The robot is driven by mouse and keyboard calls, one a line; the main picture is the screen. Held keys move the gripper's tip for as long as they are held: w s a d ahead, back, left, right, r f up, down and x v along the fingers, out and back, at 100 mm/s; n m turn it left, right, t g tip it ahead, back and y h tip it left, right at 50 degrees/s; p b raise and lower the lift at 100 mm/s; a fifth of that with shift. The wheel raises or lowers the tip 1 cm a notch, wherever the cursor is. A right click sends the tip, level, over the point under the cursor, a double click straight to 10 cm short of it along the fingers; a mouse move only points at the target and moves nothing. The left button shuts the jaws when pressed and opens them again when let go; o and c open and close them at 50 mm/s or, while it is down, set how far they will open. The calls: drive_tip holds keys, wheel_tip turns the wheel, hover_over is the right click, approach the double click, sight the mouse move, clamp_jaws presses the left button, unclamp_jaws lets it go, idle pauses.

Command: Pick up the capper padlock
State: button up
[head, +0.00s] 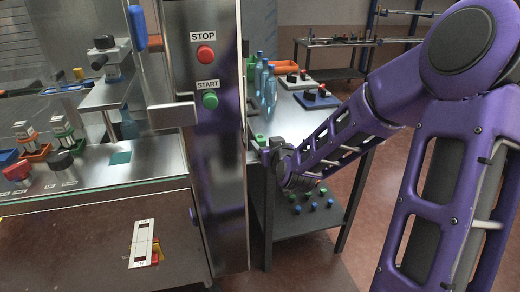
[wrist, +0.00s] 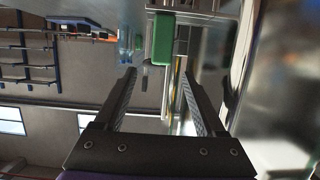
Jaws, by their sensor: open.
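My gripper (head: 270,152) is at the near left corner of the steel side table, beside the machine's column. In the wrist view my gripper (wrist: 157,76) has its two dark fingers apart with nothing between them. A green block (wrist: 163,40) lies just beyond the fingertips, roughly in line with the gap. It appears to be the small green thing (head: 258,140) on the table corner in the head view. It may be the capper padlock, but I cannot make out a shackle or label. My gripper and arm partly cover that corner.
The machine's steel column (head: 205,180), with a red STOP button (head: 205,54) and green START button (head: 210,100), stands close left of my gripper. Blue bottles (head: 265,82) stand farther back on the side table (head: 300,128). A lower shelf (head: 310,222) holds small coloured items.

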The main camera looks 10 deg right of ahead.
sight(258, 136)
drive_tip(key=x, duration=1)
drive_tip(key=shift+f, duration=0.15)
clamp_jaws()
